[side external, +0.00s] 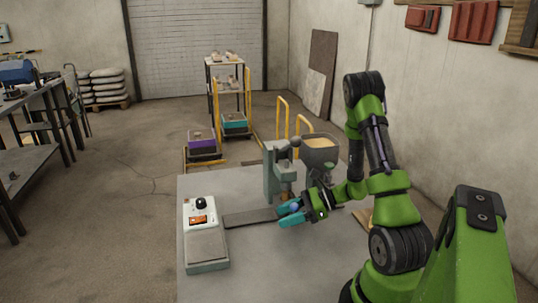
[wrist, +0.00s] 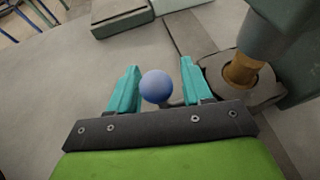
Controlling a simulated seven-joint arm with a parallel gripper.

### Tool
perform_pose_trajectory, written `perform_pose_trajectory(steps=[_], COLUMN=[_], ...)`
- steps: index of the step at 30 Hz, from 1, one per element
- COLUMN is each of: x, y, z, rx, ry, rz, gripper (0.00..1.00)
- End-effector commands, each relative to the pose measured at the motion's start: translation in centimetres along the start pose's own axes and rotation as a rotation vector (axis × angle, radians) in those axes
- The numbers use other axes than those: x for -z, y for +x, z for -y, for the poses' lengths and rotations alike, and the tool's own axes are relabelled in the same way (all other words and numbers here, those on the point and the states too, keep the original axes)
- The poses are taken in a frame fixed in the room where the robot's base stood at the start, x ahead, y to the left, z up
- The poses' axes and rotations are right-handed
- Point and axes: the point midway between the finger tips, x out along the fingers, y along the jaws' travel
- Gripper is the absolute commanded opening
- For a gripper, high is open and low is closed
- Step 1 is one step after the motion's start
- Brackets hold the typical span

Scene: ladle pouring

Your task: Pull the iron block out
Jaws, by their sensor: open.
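My gripper (side external: 284,215) is open, low over the table beside the grey pouring stand. In the wrist view its two teal fingers (wrist: 158,66) stand on either side of a blue ball-shaped knob (wrist: 155,86), with gaps to both fingers. A dark grey block (wrist: 267,94), which looks like the iron block, sits under the stand's copper-coloured spout (wrist: 242,70). A short dark piece shows beside the knob towards the block, but I cannot tell whether they join. In the side view the block is mostly hidden by the stand and my gripper; the spout (side external: 286,189) shows above.
A flat dark strip (side external: 250,217) lies on the grey table (side external: 240,260) left of my gripper. A scale-like device (side external: 205,245) stands at the table's left edge. A grey hopper (side external: 320,155) with tan contents stands behind. The table's front middle is clear.

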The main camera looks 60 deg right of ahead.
Motion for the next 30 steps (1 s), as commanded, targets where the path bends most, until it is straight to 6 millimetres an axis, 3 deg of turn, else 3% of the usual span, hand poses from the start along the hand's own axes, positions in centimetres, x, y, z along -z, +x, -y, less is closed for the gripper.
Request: perform_pose_trajectory(steps=[4,12,14,23,30], x=[0.0,0.0,0.0,-0.4,-2.8], y=[0.0,-0.1,-0.1,0.7,6.5], z=[0.0,0.0,0.0,-0.1,-1.4], rx=[0.000,0.001,0.001,-0.002,-0.008], ry=[0.000,0.000,0.000,-0.001,-0.005], rz=[0.000,0.000,0.001,0.002,0.003], gripper=[0.48,0.07,0.00,0.00,0.00])
